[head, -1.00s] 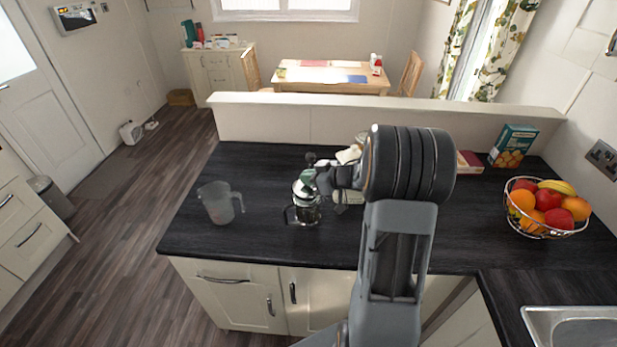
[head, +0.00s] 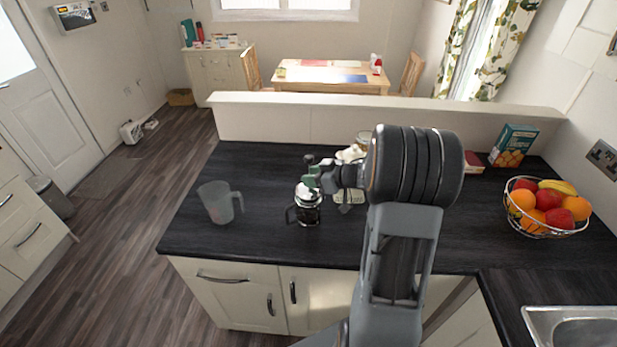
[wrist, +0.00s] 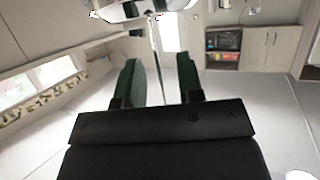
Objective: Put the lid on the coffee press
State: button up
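The coffee press (head: 307,214) stands upright on the dark worktop, its black handle on the left. The shiny lid (head: 307,193) appears to sit on its top; whether it is fully seated is too small to tell. The lid also shows at the top edge of the wrist view (wrist: 140,12), with its thin plunger rod (wrist: 155,50) running between my fingers. A dark knob (head: 310,158) shows above. My gripper (head: 312,180) has green fingers and is just above the lid. In the wrist view my gripper (wrist: 162,75) has its fingers apart, with space beside the rod.
A clear measuring jug (head: 216,203) stands left of the press. A jar (head: 349,190) is partly hidden behind my arm. A fruit basket (head: 546,208) and a box (head: 511,146) are at the right. The worktop's front left is clear.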

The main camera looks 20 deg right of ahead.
jog(key=b+v, duration=0.1)
jog(key=v, duration=1.1)
jog(key=shift+s+d, duration=0.15)
jog(key=shift+s, duration=0.05)
jog(key=shift+r, duration=0.1)
